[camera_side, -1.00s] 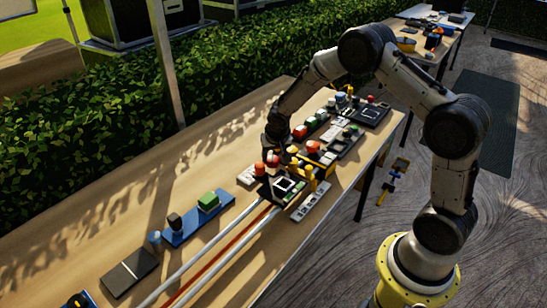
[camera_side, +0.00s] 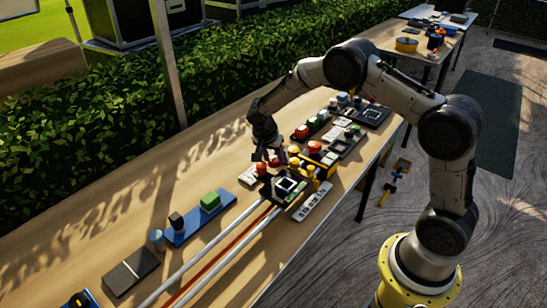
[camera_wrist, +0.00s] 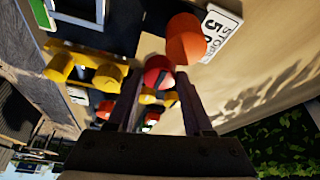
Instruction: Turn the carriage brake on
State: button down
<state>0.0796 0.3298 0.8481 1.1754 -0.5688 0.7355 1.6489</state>
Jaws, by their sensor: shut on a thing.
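The carriage (camera_side: 268,190) is a dark block with a square-framed top, on the rails (camera_side: 232,233) in the side view. A red knob (camera_wrist: 158,68) stands between my fingertips in the wrist view; it also shows in the side view (camera_side: 274,161). My gripper (camera_wrist: 160,88) is shut on this red knob, with a finger on each side. An orange knob (camera_wrist: 186,40) is just beyond the right finger; it shows in the side view too (camera_side: 260,168). I cannot tell which knob or lever is the brake. The fingers hide part of the red knob.
Yellow knobs (camera_wrist: 60,68) crowd the left of the wrist view. A white label plate (camera_wrist: 222,30) lies beside the orange knob. A blue plate with a green block (camera_side: 210,201) is left of the rails. The table's far left side (camera_side: 130,200) is clear.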

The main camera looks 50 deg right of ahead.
dwell(0.4)
jog(key=c, duration=0.6)
grip_release()
jog(key=shift+r, duration=0.1)
jog(key=v, duration=1.3)
jog(key=shift+a+r, duration=0.1)
jog(key=shift+r, duration=0.25)
